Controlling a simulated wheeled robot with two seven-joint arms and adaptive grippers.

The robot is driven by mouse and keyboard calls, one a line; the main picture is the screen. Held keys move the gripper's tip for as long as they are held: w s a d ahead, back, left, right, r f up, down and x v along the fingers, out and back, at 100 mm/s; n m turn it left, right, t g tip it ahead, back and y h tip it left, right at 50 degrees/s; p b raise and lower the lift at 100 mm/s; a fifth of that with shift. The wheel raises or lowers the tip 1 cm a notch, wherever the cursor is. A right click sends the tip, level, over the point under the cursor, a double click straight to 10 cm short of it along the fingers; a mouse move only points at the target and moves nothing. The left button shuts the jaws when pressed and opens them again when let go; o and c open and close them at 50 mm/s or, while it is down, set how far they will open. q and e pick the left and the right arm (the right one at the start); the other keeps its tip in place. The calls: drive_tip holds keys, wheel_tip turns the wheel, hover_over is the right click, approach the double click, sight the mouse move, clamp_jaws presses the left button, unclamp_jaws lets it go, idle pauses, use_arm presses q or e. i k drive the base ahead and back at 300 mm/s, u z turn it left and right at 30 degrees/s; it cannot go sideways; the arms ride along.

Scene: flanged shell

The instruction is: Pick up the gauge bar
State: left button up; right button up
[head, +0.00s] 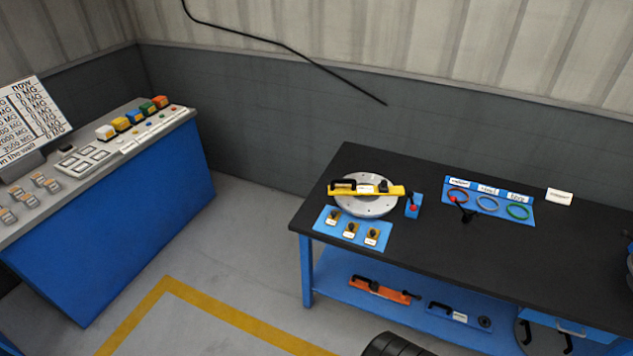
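A yellow bar (367,189) with black handle-like parts and a white label lies across a round grey flanged disc (368,208) on the black-topped workbench. An orange bar (384,290) with black parts lies on the blue shelf below. A blue bar-like piece (458,314) with a black handle and white label lies to its right on that shelf. The labels are too small to read, so I cannot tell which is the gauge bar.
A blue mat (332,238) with several small labelled pieces lies in front of the disc. Coloured rings sit on a blue panel (518,214) to the right. A grey-and-blue console (120,230) stands left. Yellow-lined floor (215,335) lies between them.

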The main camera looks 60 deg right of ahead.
sight(353, 190)
drive_tip(key=u, duration=0.05)
drive_tip(key=i, duration=1.05)
drive_tip(key=z, duration=0.9)
drive_tip(key=i, duration=0.8)
drive_tip(key=z, duration=0.85)
